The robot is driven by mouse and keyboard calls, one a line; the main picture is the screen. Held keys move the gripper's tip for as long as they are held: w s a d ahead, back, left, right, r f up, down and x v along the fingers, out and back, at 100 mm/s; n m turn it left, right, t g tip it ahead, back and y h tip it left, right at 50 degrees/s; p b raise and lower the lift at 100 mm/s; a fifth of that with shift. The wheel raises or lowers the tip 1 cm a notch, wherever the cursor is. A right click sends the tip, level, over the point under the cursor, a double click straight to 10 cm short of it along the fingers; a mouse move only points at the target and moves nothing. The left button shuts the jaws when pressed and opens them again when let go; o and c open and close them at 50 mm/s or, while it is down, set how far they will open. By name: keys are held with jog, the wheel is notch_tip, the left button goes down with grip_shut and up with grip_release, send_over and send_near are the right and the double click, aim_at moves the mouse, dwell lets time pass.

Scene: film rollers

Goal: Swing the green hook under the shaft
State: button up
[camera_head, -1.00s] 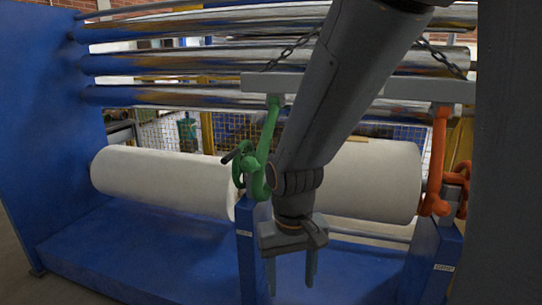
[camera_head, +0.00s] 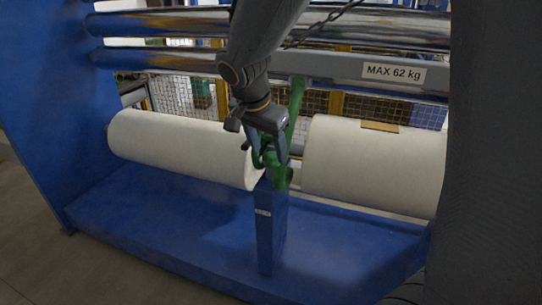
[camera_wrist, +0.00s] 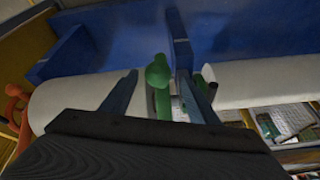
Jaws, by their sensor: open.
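The green hook (camera_head: 295,104) hangs from a grey beam (camera_head: 340,69) marked "MAX 62 kg"; its lower curve is beside a blue post (camera_head: 270,235), between two white rolls (camera_head: 180,146). My gripper (camera_head: 268,153) is at the hook's lower part and partly hides it. In the wrist view, my open gripper (camera_wrist: 158,76) has a finger on each side of the green hook (camera_wrist: 158,72), with gaps visible. I cannot tell whether the hook touches the shaft; the shaft's part at the hook is hidden.
The second white roll (camera_head: 370,160) is to the right. A blue base (camera_head: 160,215) runs below and a blue side wall (camera_head: 45,100) stands left. Shiny rollers (camera_head: 160,58) cross above. In the wrist view, an orange hook (camera_wrist: 13,92) is at the left edge.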

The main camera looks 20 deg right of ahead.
aim_at(271, 154)
jog(key=shift+p+x, duration=0.45)
jog(key=shift+x, duration=2.35)
jog(key=shift+d, duration=0.2)
grip_shut()
